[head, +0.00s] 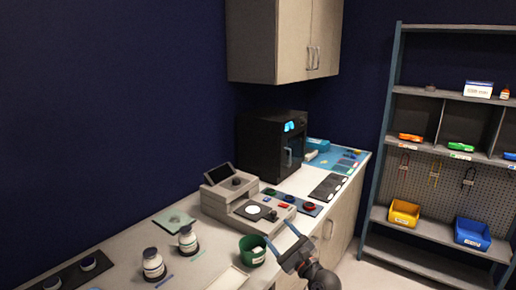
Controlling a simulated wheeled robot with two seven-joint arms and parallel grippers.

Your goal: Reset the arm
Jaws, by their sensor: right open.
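My right gripper (282,242) shows at the bottom centre of the head view, at the front edge of the counter. Its two light blue-grey fingers are apart, and nothing shows between them. A green cup (252,251) stands on the counter just left of the fingers; I cannot tell whether they touch. My left gripper is not in view.
The counter (133,251) holds white bottles (153,264), a grey instrument (232,195) and a black machine (270,146). A cabinet (284,40) hangs above. Shelves (419,228) with yellow (404,213) and blue (472,234) bins stand at right. Floor shows between counter and shelves.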

